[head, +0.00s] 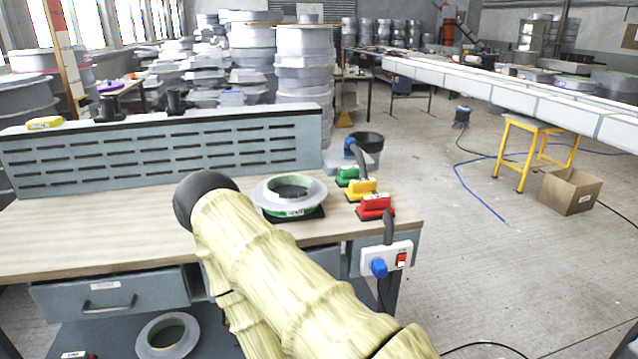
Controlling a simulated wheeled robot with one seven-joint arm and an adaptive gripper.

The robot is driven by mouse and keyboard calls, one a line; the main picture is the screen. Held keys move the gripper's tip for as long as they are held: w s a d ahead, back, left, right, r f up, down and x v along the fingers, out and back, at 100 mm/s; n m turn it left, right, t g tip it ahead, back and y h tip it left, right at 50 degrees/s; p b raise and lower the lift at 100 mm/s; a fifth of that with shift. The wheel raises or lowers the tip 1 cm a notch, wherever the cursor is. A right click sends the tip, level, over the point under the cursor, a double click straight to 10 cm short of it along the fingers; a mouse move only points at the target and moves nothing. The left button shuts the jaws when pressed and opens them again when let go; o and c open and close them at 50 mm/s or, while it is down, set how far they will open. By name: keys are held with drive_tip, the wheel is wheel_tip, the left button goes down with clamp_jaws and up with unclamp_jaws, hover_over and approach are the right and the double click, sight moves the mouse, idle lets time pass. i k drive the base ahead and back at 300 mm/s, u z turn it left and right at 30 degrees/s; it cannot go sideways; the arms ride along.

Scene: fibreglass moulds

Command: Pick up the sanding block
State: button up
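Several small blocks with dark undersides stand in a row at the right end of the wooden workbench (110,238): a green block (347,176), a yellow block (361,189) and a red block (375,206). They look like sanding blocks, but I cannot tell which one the task means. Another yellow item (45,122) lies on top of the bench's slotted back panel at the far left. My arm, in a pale yellow sleeve, rises from the bottom and ends in a dark rounded joint over the bench. I see no gripper fingers.
A round grey mould with a green ring (290,193) sits on a dark pad left of the blocks. A white socket box (386,260) with a blue plug hangs at the bench's right edge. The bench's left half is clear. A cardboard box (570,191) stands on the floor right.

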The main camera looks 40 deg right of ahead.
sight(358, 189)
drive_tip(key=z, duration=0.4)
drive_tip(key=i, duration=1)
drive_tip(key=z, duration=0.8)
